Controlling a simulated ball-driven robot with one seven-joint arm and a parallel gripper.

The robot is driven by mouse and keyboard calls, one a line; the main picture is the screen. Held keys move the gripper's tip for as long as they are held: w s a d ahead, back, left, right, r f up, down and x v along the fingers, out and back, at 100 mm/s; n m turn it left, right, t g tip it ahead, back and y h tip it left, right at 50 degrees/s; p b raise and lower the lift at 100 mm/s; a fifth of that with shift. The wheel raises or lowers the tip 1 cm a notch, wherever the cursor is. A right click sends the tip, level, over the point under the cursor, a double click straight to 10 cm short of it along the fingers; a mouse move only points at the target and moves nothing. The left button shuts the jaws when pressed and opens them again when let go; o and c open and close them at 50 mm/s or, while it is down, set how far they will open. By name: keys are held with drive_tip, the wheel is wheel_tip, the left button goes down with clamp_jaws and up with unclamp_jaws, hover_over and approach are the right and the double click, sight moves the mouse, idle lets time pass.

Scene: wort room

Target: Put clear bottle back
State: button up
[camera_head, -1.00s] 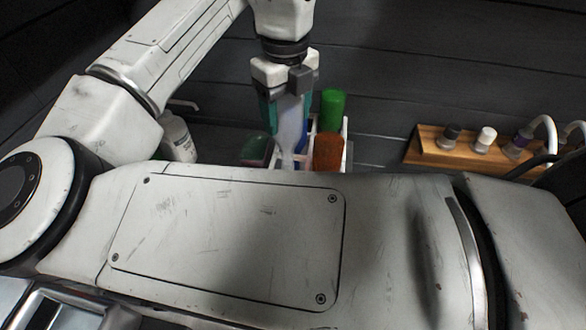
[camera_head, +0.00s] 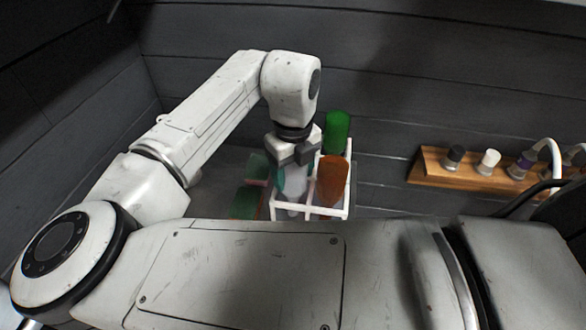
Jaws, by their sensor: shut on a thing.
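My gripper (camera_head: 293,178) points down over the white bottle rack (camera_head: 313,211). It is shut on the clear bottle (camera_head: 293,191), a pale translucent shape between the teal-padded fingers. The bottle is upright at the front middle compartment, with its lower part behind the rack's front rim. I cannot tell whether its base touches the rack floor. An orange-brown bottle (camera_head: 332,180) stands just right of the gripper in the rack. A green bottle (camera_head: 337,131) stands behind that one.
Dark green objects (camera_head: 246,202) sit left of the rack. A wooden holder (camera_head: 455,176) with capped items is at the right. My own arm link covers the foreground. A dark plank wall (camera_head: 400,110) closes off the back.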

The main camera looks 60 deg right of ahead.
drive_tip(key=o, duration=0.7)
drive_tip(key=shift+f, duration=0.2)
drive_tip(key=shift+c, duration=0.2)
drive_tip(key=o, duration=0.5)
drive_tip(key=shift+c, duration=0.2)
drive_tip(key=shift+r, duration=0.1)
wheel_tip(320, 180, up, 12)
drive_tip(key=shift+r+b, duration=0.15)
drive_tip(key=shift+b, duration=0.4)
